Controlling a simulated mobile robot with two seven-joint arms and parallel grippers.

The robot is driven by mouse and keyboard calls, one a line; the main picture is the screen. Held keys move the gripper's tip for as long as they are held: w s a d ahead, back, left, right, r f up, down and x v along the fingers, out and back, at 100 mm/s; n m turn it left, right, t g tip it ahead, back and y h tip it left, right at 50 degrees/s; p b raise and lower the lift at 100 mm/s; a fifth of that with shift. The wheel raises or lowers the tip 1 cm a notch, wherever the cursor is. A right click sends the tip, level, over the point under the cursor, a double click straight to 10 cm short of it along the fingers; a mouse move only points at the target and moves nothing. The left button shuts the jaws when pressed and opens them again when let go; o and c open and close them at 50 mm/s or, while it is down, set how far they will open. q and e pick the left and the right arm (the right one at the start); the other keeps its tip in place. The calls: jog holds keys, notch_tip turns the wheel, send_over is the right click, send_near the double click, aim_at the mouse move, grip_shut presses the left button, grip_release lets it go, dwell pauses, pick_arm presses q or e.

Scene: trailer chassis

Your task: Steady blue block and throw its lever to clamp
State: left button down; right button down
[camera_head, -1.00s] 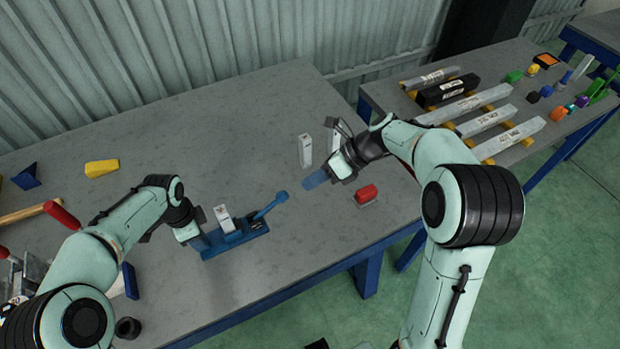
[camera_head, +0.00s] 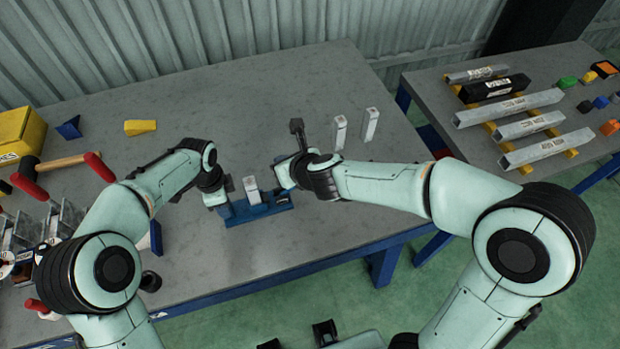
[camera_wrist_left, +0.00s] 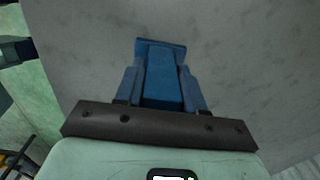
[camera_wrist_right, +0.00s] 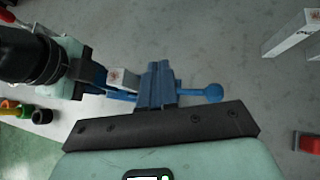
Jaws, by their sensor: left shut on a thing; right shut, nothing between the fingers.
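The blue block (camera_head: 262,211) is a long blue clamp base on the grey table, with a pale upright piece (camera_head: 252,189) on it. My left gripper (camera_head: 226,203) is shut on the block's left end; the left wrist view shows blue material (camera_wrist_left: 160,78) between its fingers. My right gripper (camera_head: 284,177) is shut and empty at the block's right side. In the right wrist view its blue fingers (camera_wrist_right: 157,84) overlap the lever, whose round knob (camera_wrist_right: 214,92) shows to their right. Whether they touch the lever cannot be told. The head view hides the lever behind my right gripper.
Two pale upright pieces (camera_head: 340,132) (camera_head: 371,124) stand behind my right forearm. A red item (camera_wrist_right: 307,143) lies beyond the lever in the right wrist view. A hammer (camera_head: 60,163), yellow wedge (camera_head: 140,127) and blue wedge (camera_head: 69,128) lie at left.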

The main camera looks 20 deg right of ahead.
jog(key=s+d+h, duration=0.2)
jog(key=s+h, duration=0.5)
jog(key=s, duration=0.5)
jog(key=x, duration=1.3)
jog(key=shift+w+m, duration=0.3)
jog(key=shift+m, duration=0.1)
jog(key=shift+d+f+y, duration=0.5)
jog(key=shift+d+f, duration=0.3)
jog(key=shift+f, duration=0.05)
jog(key=shift+r, duration=0.15)
